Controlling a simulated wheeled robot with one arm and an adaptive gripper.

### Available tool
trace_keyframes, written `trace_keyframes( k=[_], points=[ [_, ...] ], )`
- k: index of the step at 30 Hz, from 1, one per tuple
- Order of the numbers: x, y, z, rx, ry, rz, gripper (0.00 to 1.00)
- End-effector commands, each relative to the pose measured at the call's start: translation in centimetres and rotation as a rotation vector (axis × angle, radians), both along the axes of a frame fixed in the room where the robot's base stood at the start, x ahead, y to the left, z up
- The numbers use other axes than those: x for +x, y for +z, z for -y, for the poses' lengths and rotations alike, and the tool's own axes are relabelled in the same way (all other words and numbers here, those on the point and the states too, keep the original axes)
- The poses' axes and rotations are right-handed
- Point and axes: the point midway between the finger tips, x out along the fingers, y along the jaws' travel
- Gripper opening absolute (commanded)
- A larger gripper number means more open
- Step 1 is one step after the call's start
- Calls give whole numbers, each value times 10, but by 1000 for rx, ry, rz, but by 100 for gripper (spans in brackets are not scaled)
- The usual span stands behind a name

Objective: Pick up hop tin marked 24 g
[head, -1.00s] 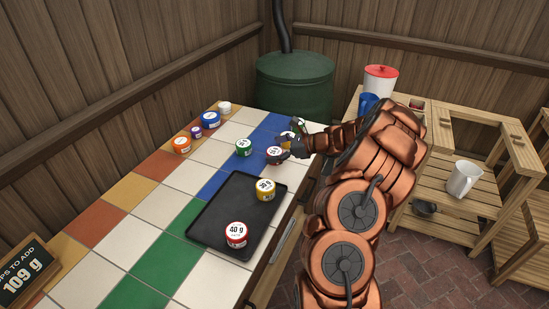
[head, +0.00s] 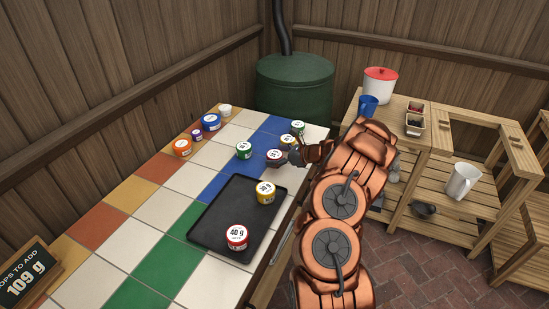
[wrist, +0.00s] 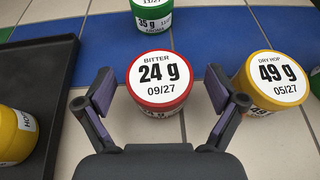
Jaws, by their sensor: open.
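The hop tin marked 24 g (wrist: 158,95) is red with a white lid label reading "BITTER", "24 g" and "09/27". It stands upright on the tiles, and in the head view it shows as a small red-rimmed tin (head: 274,155) just beyond the tray. My gripper (wrist: 160,92) is open, with one finger on each side of the tin in the wrist view. Gaps show between the tin and both fingers. In the head view my gripper (head: 290,155) is beside the tin, partly hidden by my arm.
A yellow 49 g tin (wrist: 272,80) stands close to my right finger. A green 35 g tin (wrist: 152,18) stands behind. The black tray (head: 212,235) holds a yellow tin (head: 265,192) and a red 40 g tin (head: 237,237). A sign (head: 25,278) reads 109 g.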

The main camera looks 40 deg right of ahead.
Motion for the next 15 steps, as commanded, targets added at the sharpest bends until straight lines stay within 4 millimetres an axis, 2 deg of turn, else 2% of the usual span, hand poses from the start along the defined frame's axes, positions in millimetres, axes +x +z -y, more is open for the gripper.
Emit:
trace_keyframes(
  k=[10,15],
  points=[
    [6,-3,-3,0,-1,0,94],
    [6,-4,-3,1,0,0,78]
  ],
)
